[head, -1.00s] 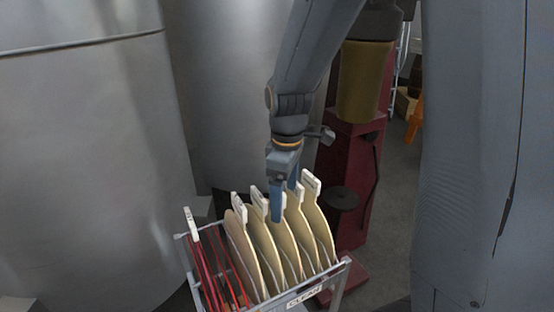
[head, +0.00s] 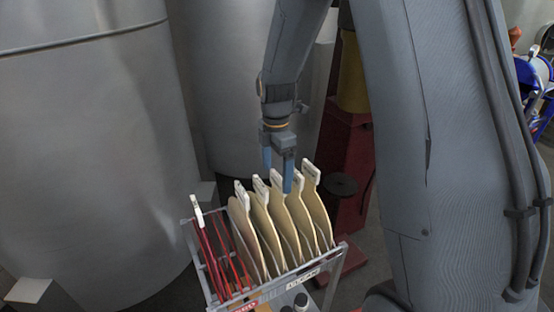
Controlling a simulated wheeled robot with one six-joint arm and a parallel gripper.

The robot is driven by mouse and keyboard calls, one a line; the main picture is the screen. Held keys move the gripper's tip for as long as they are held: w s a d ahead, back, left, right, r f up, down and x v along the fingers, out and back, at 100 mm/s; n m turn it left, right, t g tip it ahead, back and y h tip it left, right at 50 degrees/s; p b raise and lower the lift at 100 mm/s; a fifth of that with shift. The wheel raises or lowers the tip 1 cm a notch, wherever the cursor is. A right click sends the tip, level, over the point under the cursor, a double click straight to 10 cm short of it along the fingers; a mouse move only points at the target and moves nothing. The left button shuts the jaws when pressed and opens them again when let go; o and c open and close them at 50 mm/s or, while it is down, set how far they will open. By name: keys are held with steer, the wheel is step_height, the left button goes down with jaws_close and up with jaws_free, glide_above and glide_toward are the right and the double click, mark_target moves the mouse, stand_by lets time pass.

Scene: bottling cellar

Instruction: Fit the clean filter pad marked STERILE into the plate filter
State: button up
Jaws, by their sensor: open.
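Several pale yellow round filter pads (head: 268,230) stand upright side by side in a wire rack (head: 341,262), each with a white tab on top. The writing on the tabs is too small to read, so I cannot tell which one is marked STERILE. A front label on the rack appears to read CLEAN. My gripper (head: 278,185) points down just over the middle tabs, with its two blue fingers apart. I see nothing held between them. Whether a finger touches a tab I cannot tell. The plate filter is not clearly in view.
Thin red-edged sheets (head: 212,262) with a white tab (head: 197,211) fill the rack's left part, behind a red label (head: 245,306). Large steel tanks (head: 90,130) stand behind and left. A dark red machine (head: 343,150) stands behind my arm.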

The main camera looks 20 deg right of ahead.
steer(key=shift+f+p, duration=0.3)
steer(key=shift+f, duration=1.25)
steer(key=c, duration=1.2)
step_height(320, 180, up, 14)
steer(key=p, duration=0.9)
steer(key=shift+f, duration=0.25)
step_height(320, 180, up, 14)
steer(key=f, duration=0.1)
glide_above(276, 182)
steer(key=shift+s+r, duration=0.1)
steer(key=shift+r, duration=0.15)
